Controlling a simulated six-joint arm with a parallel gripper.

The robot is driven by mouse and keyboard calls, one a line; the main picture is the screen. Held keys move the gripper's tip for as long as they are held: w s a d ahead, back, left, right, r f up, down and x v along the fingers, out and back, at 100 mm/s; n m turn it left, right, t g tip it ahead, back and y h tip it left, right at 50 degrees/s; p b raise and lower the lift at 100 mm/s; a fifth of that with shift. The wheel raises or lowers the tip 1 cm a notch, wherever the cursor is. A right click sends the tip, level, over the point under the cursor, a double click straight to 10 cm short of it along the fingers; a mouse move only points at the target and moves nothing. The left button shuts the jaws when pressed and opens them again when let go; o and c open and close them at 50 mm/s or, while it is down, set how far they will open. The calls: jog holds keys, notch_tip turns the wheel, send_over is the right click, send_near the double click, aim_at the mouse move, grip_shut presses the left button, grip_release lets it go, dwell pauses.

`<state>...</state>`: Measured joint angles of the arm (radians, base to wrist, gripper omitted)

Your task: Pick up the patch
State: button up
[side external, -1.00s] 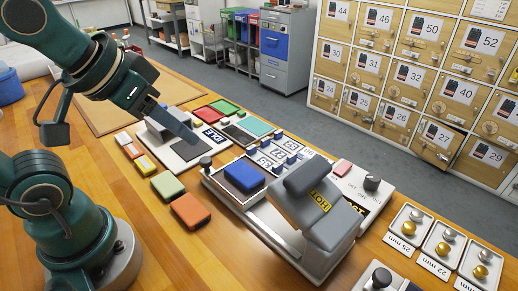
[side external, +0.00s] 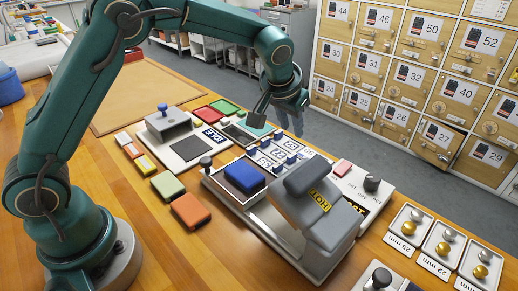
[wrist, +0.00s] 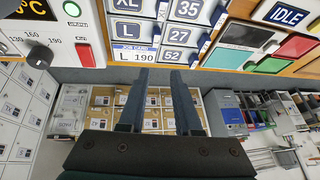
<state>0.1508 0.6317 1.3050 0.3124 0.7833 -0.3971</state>
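Several white numbered or lettered tiles with blue tabs sit in a rack (side external: 238,197), in the middle of the bench. In the wrist view they read XL, L (wrist: 126,29), 35, 27 (wrist: 182,37) and 52. I cannot tell for certain which item is the patch. My gripper (side external: 290,128) hangs fingers down beyond the rack's far side, apart from everything. In the wrist view my gripper (wrist: 157,76) has its two fingers apart with nothing between them, just below a job card reading L 190 (wrist: 133,57).
Numbered lockers (side external: 400,75) stand behind.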

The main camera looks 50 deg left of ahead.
send_over(292, 156)
jog(key=s, duration=0.2)
jog(key=shift+g, duration=0.4)
jog(key=f, duration=0.2)
jog(key=d+f, duration=0.1)
jog(key=f, duration=0.1)
jog(key=shift+s+f, duration=0.15)
jog(key=shift+f, duration=0.05)
jog(key=shift+x, duration=2.25)
jog(key=shift+c, duration=0.3)
grip_shut()
